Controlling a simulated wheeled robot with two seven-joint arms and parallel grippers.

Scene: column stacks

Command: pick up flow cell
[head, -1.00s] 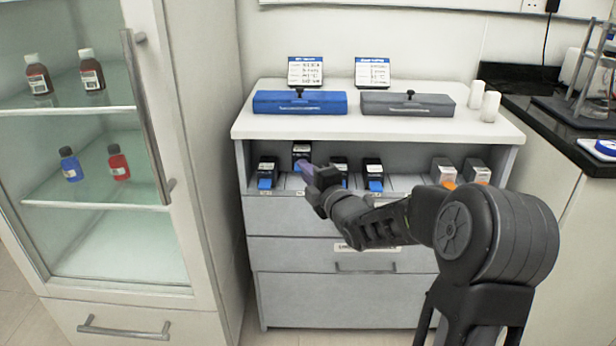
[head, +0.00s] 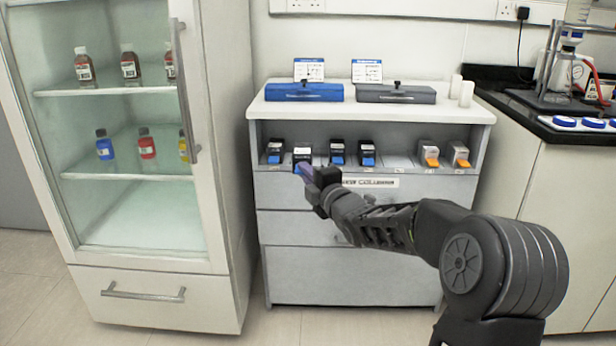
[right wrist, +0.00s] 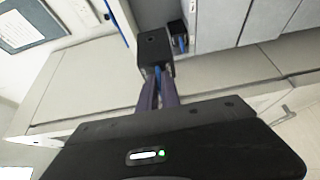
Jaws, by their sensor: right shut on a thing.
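Black flow cells with blue tabs sit in a row in the open bay of the grey cabinet (head: 350,243): one at the left (head: 275,148), two right of the middle (head: 337,150) (head: 366,152). My right gripper (head: 306,172) is shut on the blue tab of another black flow cell (head: 302,153), which appears at the bay's front edge. In the right wrist view the held flow cell (right wrist: 155,47) is at the tips of the purple fingers (right wrist: 158,88), and another (right wrist: 178,32) stands behind it. Whether the held one touches the shelf is unclear. My left gripper is not visible.
Two orange-tabbed boxes (head: 429,152) (head: 459,153) stand at the bay's right. A blue case (head: 304,93) and a grey case (head: 394,95) lie on top. A glass-door cabinet (head: 130,270) with bottles is on the left, a black counter (head: 500,85) on the right.

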